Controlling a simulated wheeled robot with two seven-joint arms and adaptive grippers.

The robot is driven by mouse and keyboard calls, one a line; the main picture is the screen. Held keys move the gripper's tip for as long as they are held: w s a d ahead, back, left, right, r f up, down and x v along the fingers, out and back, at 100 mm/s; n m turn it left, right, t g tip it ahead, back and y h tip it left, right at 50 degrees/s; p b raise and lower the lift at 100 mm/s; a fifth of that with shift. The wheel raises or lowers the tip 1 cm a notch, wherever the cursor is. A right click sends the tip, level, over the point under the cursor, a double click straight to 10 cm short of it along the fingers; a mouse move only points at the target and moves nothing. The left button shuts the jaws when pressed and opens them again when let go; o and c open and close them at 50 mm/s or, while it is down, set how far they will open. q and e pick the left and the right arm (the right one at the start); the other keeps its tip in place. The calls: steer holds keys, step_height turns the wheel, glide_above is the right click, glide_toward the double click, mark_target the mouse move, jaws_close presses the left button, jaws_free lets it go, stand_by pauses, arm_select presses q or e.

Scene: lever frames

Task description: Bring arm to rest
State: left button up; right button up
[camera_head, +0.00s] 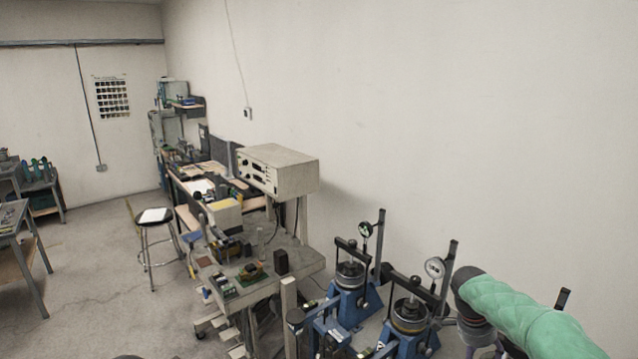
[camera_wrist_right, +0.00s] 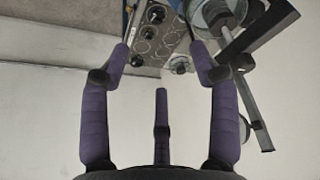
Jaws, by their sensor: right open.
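My right arm (camera_head: 535,322), in a green quilted sleeve, comes in at the lower right of the head view, in front of the lever frames. In the right wrist view my right gripper (camera_wrist_right: 161,58) has its purple padded fingers spread apart, with nothing held between them. A grey panel with round dark knobs (camera_wrist_right: 150,40) shows beyond the fingertips, and a black lever bar (camera_wrist_right: 262,33) passes beside the right finger. My left gripper is not in view.
Blue lever frames with dial gauges stand along the wall, one nearer the middle (camera_head: 352,290) and one close to my arm (camera_head: 408,325). A stool (camera_head: 153,225) stands at the left. Floor is open left of the cart.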

steer(key=s+a+f+n+y+b, duration=0.2)
steer(key=a+f+n+b, duration=0.3)
steer(key=f, duration=0.7)
steer(key=s+a+f+n+y+b, duration=0.1)
steer(key=s+a+f+y+b, duration=0.1)
steer(key=a+f, duration=0.7)
steer(key=s+a+f+n+y+b, duration=0.1)
steer(key=s+a+f+n+b, duration=0.2)
steer(key=f, duration=1.1)
steer(key=s+a+f+n+y+b, duration=0.1)
steer(key=s+a+f+n+b, duration=0.1)
steer(key=s+a+f+b, duration=0.2)
steer(key=s+a+f+n+y+b, duration=0.1)
steer(key=s+a+f+b, duration=0.3)
steer(key=s+f, duration=0.6)
steer(key=s+a+f+n+b, duration=0.2)
steer(key=s+a+f+b, duration=0.2)
steer(key=f, duration=0.6)
steer(key=s+b, duration=0.2)
steer(key=shift+s+a+f+n+t+y, duration=0.2)
steer(key=shift+s+a+n+t+y, duration=0.1)
steer(key=shift+s+a+n+y, duration=0.1)
steer(key=shift+d, duration=0.1)
